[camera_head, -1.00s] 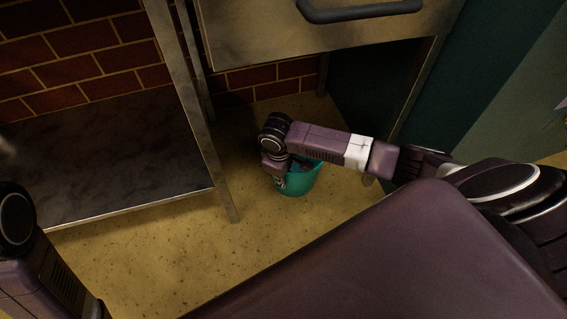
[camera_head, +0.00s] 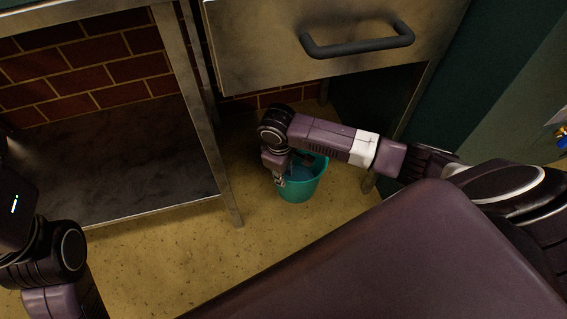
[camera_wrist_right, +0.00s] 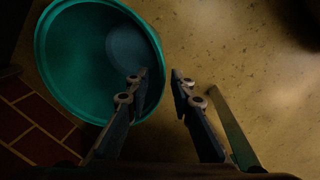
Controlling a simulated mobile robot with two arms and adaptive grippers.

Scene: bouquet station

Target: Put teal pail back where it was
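The teal pail (camera_head: 303,190) stands on the tan floor under the metal drawer, to the right of the shelf's front leg. My right gripper (camera_head: 280,182) reaches down at the pail's left side and is partly hidden by my wrist. In the right wrist view, the pail (camera_wrist_right: 85,95) shows its open mouth. My right gripper (camera_wrist_right: 158,80) is open there, with one finger over the pail's mouth and the other outside. The rim passes between the fingertips, with a gap still visible. My left arm is at the left edge of the head view, but its fingers do not show.
A metal shelf (camera_head: 110,170) with upright legs stands at the left, close to my right wrist. The drawer (camera_head: 330,50) with a dark handle (camera_head: 360,42) overhangs behind the pail. A dark green cabinet side stands at the right. Floor in front of the pail is free.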

